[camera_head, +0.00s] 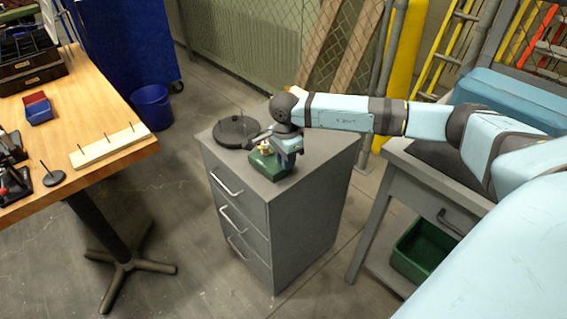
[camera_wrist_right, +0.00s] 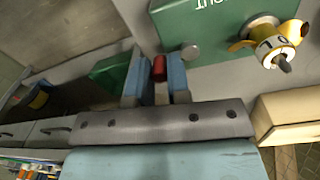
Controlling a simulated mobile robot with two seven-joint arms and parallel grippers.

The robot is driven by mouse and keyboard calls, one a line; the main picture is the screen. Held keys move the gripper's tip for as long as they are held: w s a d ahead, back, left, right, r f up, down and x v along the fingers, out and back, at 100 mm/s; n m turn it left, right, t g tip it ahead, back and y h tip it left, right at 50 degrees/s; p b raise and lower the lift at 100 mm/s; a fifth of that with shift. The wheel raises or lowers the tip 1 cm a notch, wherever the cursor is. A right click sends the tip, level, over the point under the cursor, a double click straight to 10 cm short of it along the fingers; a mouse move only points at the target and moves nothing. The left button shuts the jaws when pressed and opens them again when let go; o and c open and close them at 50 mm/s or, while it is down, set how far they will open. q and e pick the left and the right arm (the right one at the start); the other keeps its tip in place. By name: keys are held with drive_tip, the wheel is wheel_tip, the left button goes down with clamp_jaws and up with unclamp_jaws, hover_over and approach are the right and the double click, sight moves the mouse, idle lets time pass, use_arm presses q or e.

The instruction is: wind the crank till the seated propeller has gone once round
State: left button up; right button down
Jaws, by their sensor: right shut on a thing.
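A green box (camera_head: 268,167) stands on top of a grey drawer cabinet; its face with lettering (camera_wrist_right: 215,25) fills the top of the right wrist view. A yellow propeller (camera_wrist_right: 272,42) with a number on it sits on a shaft on that face. My right gripper (camera_head: 290,150) is at the box's right side in the head view. In the right wrist view its two blue fingers (camera_wrist_right: 156,78) are shut on the crank's red handle (camera_wrist_right: 159,68). The crank's arm is mostly hidden. My left gripper is not in view.
A dark round stand (camera_head: 235,131) with thin pins is on the cabinet (camera_head: 238,189) beside the box. A wooden workbench (camera_head: 108,92) with a pegged block (camera_head: 108,147) is at the left. A blue bin (camera_head: 152,107) stands on the floor. A grey side table is at the right.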

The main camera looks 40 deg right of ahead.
sight(265, 147)
drive_tip(key=shift+d+n+b, duration=0.3)
drive_tip(key=shift+n, duration=0.7)
drive_tip(key=n, duration=0.1)
drive_tip(key=n+b, duration=0.1)
drive_tip(key=shift+w+d+n, duration=0.2)
drive_tip(key=shift+d+n, duration=0.1)
drive_tip(key=shift+w+d+n, duration=0.1)
drive_tip(key=shift+d+n, duration=0.15)
drive_tip(key=shift+n, duration=0.65)
drive_tip(key=n, duration=0.1)
drive_tip(key=n+b, duration=0.1)
drive_tip(key=n, duration=0.1)
drive_tip(key=shift+w+d+n, duration=0.3)
drive_tip(key=n, duration=0.2)
drive_tip(key=w+n+b, duration=0.1)
drive_tip(key=shift+d+n, duration=0.2)
drive_tip(key=shift+n, duration=0.2)
drive_tip(key=n, duration=0.3)
drive_tip(key=shift+w+d+b, duration=0.1)
drive_tip(key=shift+w+b, duration=0.25)
drive_tip(key=shift+b, duration=0.05)
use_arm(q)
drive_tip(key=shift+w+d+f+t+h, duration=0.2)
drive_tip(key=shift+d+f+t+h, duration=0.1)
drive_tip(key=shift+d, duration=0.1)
use_arm(e)
drive_tip(key=shift+w+n, duration=0.25)
drive_tip(key=shift+n, duration=0.95)
